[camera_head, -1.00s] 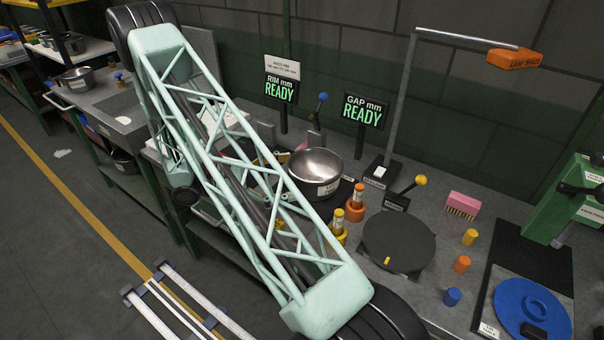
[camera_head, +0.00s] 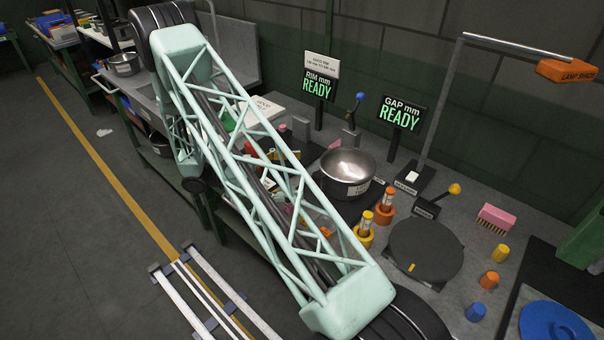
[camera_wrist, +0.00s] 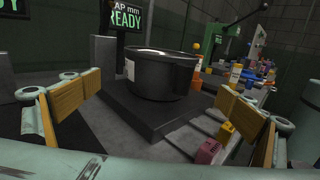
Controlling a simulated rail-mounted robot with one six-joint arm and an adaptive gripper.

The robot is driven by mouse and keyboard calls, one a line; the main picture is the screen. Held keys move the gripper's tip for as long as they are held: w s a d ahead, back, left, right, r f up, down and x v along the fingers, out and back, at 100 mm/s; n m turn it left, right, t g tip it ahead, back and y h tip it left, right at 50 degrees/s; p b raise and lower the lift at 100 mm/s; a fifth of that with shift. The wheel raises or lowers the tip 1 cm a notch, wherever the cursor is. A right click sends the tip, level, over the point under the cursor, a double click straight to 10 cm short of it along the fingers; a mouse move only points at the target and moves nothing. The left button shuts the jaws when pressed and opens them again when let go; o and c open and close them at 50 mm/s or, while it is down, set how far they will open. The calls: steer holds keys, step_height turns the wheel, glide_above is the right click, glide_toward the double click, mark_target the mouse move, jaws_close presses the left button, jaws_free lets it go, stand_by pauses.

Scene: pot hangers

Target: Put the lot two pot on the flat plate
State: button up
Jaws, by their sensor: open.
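A steel pot (camera_head: 348,170) with a pale label stands upright on the bench in the head view, its shiny inside showing. The label is too small to read. In the wrist view a dark-sided pot (camera_wrist: 162,75) stands upright on a dark flat slab (camera_wrist: 150,117), straight ahead of my gripper (camera_wrist: 160,92). My gripper is open and empty, with its tan-padded fingers spread to the left and right of the pot and apart from it. In the head view my gripper is hidden. A round dark plate (camera_head: 426,249) with a yellow mark lies bare to the pot's right.
Orange (camera_head: 387,202) and yellow (camera_head: 363,231) holders stand between pot and round plate. A yellow-knobbed lever (camera_head: 440,198), pink brush (camera_head: 496,217) and lamp post (camera_head: 441,110) stand nearby. Small coloured cylinders (camera_head: 489,281) and a blue disc (camera_head: 553,322) lie at the right.

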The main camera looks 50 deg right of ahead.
stand_by(0.4)
steer(key=shift+a+r+y, duration=0.25)
steer(key=shift+r+y, duration=0.05)
steer(key=shift+r, duration=0.4)
steer(key=s+a+r+m+t+y, duration=0.2)
steer(key=a+r, duration=0.3)
steer(key=r, duration=0.3)
steer(key=s+a+r+m+t+y, duration=0.1)
steer(key=s+a+r+m+y, duration=0.15)
steer(key=a+r, duration=0.35)
steer(key=s+a+r+m+t+y, duration=0.1)
steer(key=s+a+r+t, duration=0.3)
steer(key=a, duration=0.4)
steer(key=s+a+r+m+t+y, duration=0.2)
steer(key=s+a+r+t+y, duration=0.2)
steer(key=s+a+r, duration=0.3)
steer(key=s+a+r+m+t+y, duration=0.1)
steer(key=s+a+r+t, duration=0.4)
steer(key=a, duration=0.5)
step_height(320, 180, up, 3)
steer(key=shift+s+a+f+t+y, duration=0.2)
steer(key=shift+s+t+y, duration=0.2)
steer(key=shift+s+y, duration=0.35)
steer(key=shift+r, duration=0.1)
